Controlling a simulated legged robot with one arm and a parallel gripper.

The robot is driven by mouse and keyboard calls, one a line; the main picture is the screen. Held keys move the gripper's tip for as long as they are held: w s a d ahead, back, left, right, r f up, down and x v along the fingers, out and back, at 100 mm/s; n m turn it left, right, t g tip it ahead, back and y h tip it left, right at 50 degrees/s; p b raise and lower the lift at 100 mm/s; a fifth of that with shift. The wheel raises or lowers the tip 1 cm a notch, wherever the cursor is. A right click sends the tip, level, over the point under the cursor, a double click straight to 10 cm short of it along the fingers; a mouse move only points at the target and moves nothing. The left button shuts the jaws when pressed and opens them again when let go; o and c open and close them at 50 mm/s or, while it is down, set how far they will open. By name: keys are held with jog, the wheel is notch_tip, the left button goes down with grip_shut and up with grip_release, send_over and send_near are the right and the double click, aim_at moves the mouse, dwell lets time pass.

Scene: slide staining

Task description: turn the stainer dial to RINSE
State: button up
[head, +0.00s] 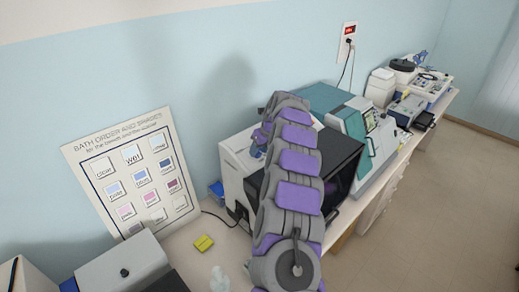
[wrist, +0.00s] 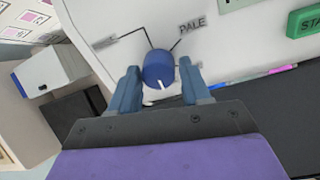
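The stainer dial (wrist: 158,66) is a round blue knob on a white panel, in the wrist view. Its white pointer mark faces down toward my gripper. A "PALE" label (wrist: 192,25) is at its upper right; another label (wrist: 104,43) at upper left is too small to read. Part of a label shows behind the right finger. My gripper (wrist: 159,82) is open, with one blue finger on each side of the knob. I cannot tell whether either finger touches it. In the head view my arm covers much of the white and black stainer (head: 235,180).
A green start button (wrist: 306,22) is right of the dial. A bath order chart (head: 135,175) leans on the wall. A yellow block (head: 204,243) lies on the bench. A teal and white machine (head: 365,135) stands right of the stainer, with more equipment beyond.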

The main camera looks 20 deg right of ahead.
jog(key=c, duration=0.7)
